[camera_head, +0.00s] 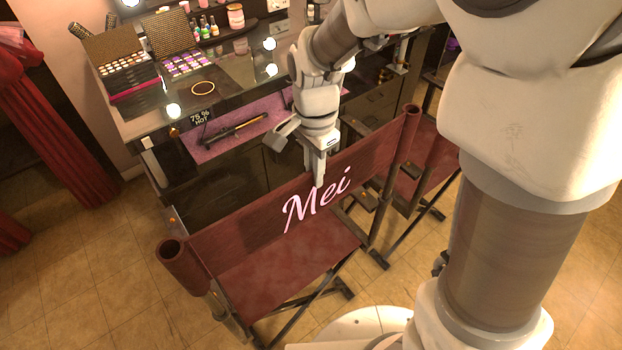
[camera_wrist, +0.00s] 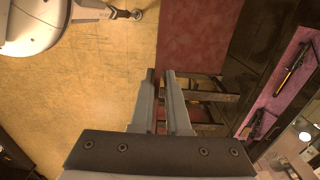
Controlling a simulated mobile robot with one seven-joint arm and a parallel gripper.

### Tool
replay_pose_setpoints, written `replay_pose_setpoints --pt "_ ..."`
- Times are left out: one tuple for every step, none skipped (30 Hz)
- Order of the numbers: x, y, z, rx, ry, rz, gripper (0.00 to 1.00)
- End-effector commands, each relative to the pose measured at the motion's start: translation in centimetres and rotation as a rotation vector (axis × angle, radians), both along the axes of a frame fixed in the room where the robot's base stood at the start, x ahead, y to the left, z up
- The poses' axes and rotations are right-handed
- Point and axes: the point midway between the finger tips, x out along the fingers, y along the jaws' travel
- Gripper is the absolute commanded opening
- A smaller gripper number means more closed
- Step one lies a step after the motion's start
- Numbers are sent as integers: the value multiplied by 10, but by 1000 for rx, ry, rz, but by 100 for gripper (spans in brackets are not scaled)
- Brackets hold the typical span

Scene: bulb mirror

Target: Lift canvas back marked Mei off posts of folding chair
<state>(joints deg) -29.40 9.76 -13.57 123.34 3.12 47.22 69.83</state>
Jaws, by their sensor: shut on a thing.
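The dark red canvas back (camera_head: 245,222) carries the name Mei in pink letters. It spans the folding chair, with a rolled sleeve at the lower left (camera_head: 182,268) and another at the upper right (camera_head: 408,122). The sleeve tops look open and dark; I cannot tell how far the posts reach inside them. The chair's red seat (camera_head: 285,265) lies below the back. My gripper (camera_head: 319,183) points down and is shut on the canvas back near the middle of its top edge, just above the lettering. In the wrist view my gripper's fingers (camera_wrist: 161,73) are close together; the cloth between them is hard to see.
A dark makeup counter (camera_head: 225,88) with palettes, lit bulbs and a pink mat (camera_head: 235,128) holding a hot tool stands behind the chair. A second red chair (camera_head: 425,150) stands close at the right. Tiled floor (camera_head: 95,290) is free at the lower left.

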Motion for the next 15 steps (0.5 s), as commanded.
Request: replay_pose_setpoints --pt "1 0 4 2 -2 0 0" --pt "1 1 5 2 -3 0 0" --pt "1 1 8 2 -3 0 0" --pt "1 1 10 2 -3 0 0" --pt "1 1 11 2 -2 0 0" --pt "1 1 14 2 -2 0 0" --pt "1 1 16 2 -2 0 0" --pt "1 1 17 2 -3 0 0" --pt "1 0 20 1 -4 0 0" --pt "1 0 21 2 -2 0 0" --pt "1 0 23 1 -2 0 0" --pt "1 0 24 0 -2 0 0" --pt "1 0 25 0 -2 0 0" --pt "1 0 26 0 -2 0 0" --pt "1 0 27 0 -2 0 0"
